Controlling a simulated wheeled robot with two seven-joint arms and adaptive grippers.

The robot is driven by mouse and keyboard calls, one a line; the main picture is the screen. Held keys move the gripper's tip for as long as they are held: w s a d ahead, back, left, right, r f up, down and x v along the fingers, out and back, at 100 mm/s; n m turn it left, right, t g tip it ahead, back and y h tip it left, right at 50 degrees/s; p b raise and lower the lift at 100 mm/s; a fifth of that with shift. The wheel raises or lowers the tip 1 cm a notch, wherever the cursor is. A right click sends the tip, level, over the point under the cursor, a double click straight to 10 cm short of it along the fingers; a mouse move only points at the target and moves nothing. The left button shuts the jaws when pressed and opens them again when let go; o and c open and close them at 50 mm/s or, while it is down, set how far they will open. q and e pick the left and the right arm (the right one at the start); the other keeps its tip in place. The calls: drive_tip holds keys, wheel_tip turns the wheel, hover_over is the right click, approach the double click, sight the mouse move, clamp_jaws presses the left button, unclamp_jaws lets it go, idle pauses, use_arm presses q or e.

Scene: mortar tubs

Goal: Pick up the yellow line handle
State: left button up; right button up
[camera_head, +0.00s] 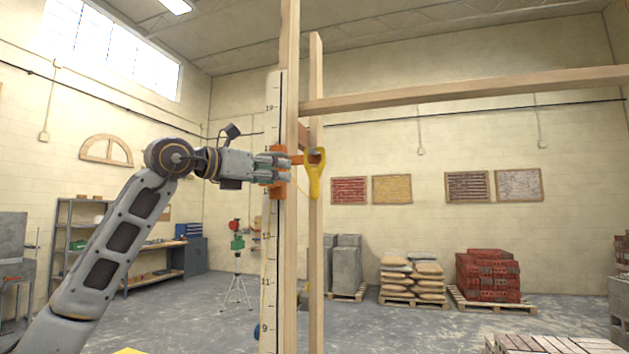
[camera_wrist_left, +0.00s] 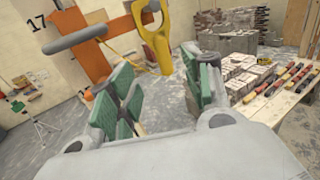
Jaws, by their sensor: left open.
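The yellow line handle (camera_head: 315,176) hangs at the orange bracket on the wooden post, to the right of my gripper in the head view. In the left wrist view the yellow handle (camera_wrist_left: 154,40) is beyond the fingers, near the top centre, with its lower end above the gap between them. My left gripper (camera_head: 284,167) is level with the handle. My right gripper is in neither view.
The orange bracket (camera_head: 278,188) sits on the numbered measuring staff (camera_head: 272,230) beside wooden posts (camera_head: 290,290). A grey rod (camera_wrist_left: 76,37) with a rounded end juts out close to the left finger. A table with tools (camera_wrist_left: 272,95) stands at right in the wrist view.

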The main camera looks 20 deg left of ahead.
sight(311, 178)
use_arm(q)
drive_tip(key=shift+p+x, duration=1.2)
drive_tip(key=shift+x, duration=3.15)
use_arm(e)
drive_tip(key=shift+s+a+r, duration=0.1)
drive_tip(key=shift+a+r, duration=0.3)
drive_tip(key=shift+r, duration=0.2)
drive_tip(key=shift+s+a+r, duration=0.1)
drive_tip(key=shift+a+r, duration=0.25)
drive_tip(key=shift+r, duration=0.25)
use_arm(q)
drive_tip(key=shift+p+x, duration=0.65)
drive_tip(key=shift+x, duration=0.55)
drive_tip(key=shift+f+p+x, duration=0.15)
drive_tip(key=shift+p+x, duration=0.1)
drive_tip(key=shift+x, duration=0.45)
drive_tip(key=shift+f+p+x, duration=0.1)
drive_tip(key=shift+p+x, duration=0.1)
drive_tip(key=shift+x, duration=0.45)
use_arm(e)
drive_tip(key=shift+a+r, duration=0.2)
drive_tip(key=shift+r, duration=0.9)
use_arm(q)
clamp_jaws()
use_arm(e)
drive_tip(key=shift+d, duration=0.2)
